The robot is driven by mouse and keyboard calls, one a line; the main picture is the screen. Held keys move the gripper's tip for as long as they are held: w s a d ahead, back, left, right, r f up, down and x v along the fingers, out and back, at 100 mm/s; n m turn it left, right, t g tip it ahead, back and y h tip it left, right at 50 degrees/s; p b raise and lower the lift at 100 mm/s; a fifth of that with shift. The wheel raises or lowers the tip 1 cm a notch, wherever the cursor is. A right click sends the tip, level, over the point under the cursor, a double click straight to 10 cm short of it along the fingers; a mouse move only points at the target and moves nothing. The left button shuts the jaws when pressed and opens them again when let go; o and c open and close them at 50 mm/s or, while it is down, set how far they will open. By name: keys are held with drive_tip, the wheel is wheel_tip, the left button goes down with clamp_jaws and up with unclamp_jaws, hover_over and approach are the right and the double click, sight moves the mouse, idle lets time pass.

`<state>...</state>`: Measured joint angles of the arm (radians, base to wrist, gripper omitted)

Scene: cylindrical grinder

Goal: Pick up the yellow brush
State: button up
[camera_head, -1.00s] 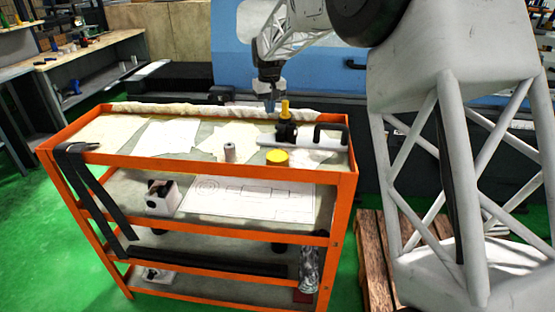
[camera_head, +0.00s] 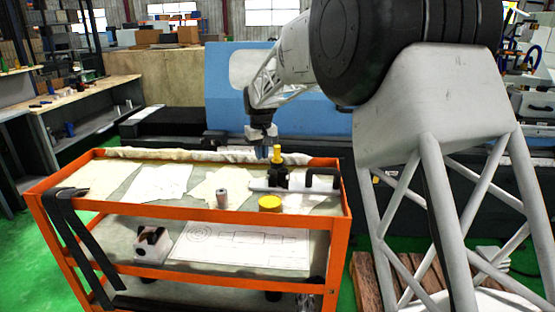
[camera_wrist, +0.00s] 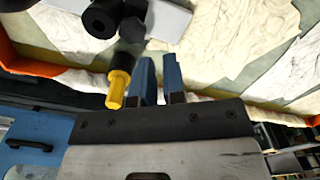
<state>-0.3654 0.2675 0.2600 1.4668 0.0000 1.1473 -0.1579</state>
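What appears to be the yellow brush is an upright yellow piece (camera_head: 277,154) with a dark lower part, at the back right of the orange cart's top shelf. Black parts around its base make its lower end hard to tell. Its yellow end shows in the wrist view (camera_wrist: 118,90), just left of my fingers. My gripper (camera_head: 264,154) points down beside the yellow piece, on its left in the head view. In the wrist view my gripper (camera_wrist: 160,75) has two blue fingers apart with nothing between them.
On the orange cart (camera_head: 190,213), a white tool with a black handle (camera_head: 322,180) lies close to the brush. Cloths and paper cover the left. A blue machine (camera_head: 225,95) stands behind.

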drive_tip(key=o, duration=0.8)
drive_tip(key=m, duration=2.4)
approach(277, 146)
wheel_tip(277, 146, down, 5)
drive_tip(key=shift+s+f, duration=0.1)
drive_tip(key=shift+f, duration=0.15)
drive_tip(key=shift+f, duration=1.15)
